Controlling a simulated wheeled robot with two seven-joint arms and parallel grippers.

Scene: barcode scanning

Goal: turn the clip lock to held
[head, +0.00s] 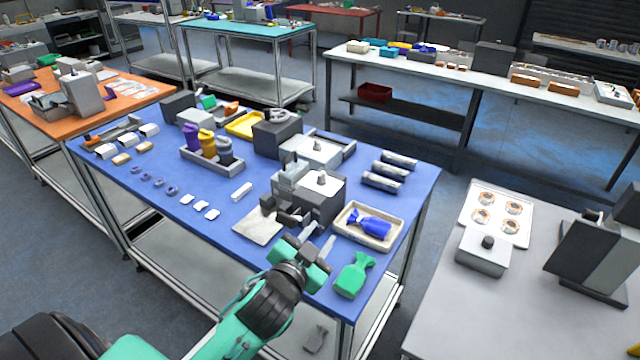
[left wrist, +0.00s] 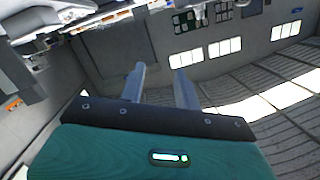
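A grey box-shaped station (head: 322,207) with a light top plate and a small knob stands near the front of the blue table. A short dark lever-like part (head: 290,218) shows at its front left. It may be the clip lock, but its setting is too small to tell. My left gripper (head: 322,237) is just in front of the station, with its two grey fingers apart and nothing between them. The left wrist view also shows the open, empty fingers (left wrist: 159,72), with only walls and windows beyond. I cannot tell whether the gripper touches the station. My right gripper is not in view.
A tray (head: 343,233) with a blue bag (head: 372,226) and a green bag (head: 352,276) are close on the right. A pale flat plate (head: 258,227) lies left of the station. Several small parts and a bottle rack (head: 207,162) stand farther left. The front left tabletop is mostly clear.

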